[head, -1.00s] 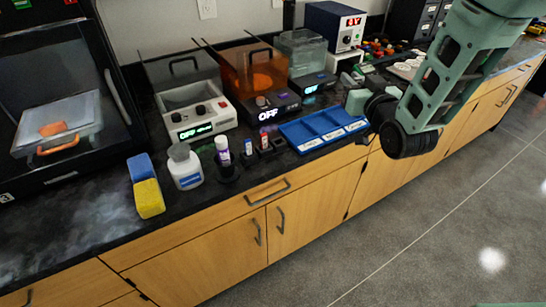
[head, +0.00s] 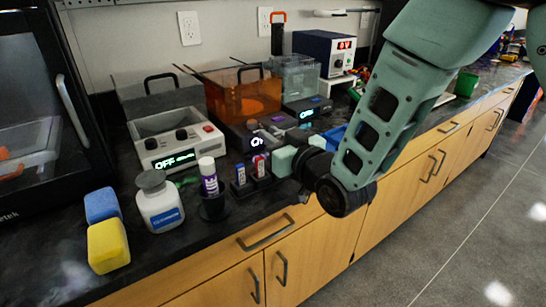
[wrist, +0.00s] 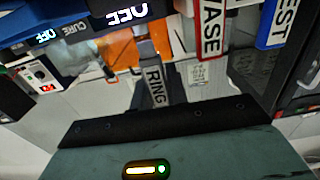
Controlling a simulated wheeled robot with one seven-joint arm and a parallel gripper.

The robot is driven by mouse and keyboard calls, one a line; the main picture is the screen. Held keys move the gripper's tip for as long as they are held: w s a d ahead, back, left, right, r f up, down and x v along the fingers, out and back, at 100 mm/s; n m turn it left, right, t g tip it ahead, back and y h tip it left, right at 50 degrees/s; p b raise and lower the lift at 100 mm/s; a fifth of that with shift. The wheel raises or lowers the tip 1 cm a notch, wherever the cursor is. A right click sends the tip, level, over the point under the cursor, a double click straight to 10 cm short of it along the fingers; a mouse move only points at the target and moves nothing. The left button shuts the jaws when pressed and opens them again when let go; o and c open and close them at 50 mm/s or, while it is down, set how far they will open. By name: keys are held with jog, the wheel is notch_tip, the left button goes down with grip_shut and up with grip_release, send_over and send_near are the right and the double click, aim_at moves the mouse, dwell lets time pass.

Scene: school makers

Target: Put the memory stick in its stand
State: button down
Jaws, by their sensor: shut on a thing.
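My gripper (head: 287,160) is low over the counter, just right of the small black stands. It is shut on a dark grey memory stick labelled RING (wrist: 154,85), which shows in the wrist view in front of the palm; the arm hides it in the head view. A red memory stick (head: 259,166), labelled VASE in the wrist view (wrist: 210,30), stands upright in a black holder. A blue memory stick (head: 241,175) stands upright to its left; it also shows in the wrist view (wrist: 278,22). I cannot tell whether the held stick touches a stand.
A purple-and-white tube (head: 208,175) in a round black holder, a white bottle (head: 160,203) and a blue-yellow sponge (head: 107,245) stand to the left. Curing and cleaning machines (head: 176,140) line the back. A blue tray (head: 335,137) is mostly hidden behind my arm.

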jog(key=shift+f, duration=1.95)
jog(key=shift+f+b, duration=0.1)
jog(key=shift+b, duration=0.25)
jog(key=shift+f, duration=0.15)
jog(key=c, duration=1.4)
grip_release()
jog(key=shift+d+r, duration=0.1)
jog(key=shift+r, duration=0.2)
jog(key=p+v, duration=0.2)
jog(key=v, duration=0.2)
jog(key=p+v, duration=0.2)
jog(key=v, duration=0.3)
jog(key=shift+s+d+r, duration=0.1)
jog(key=shift+s+r, duration=0.05)
jog(key=shift+r, duration=0.05)
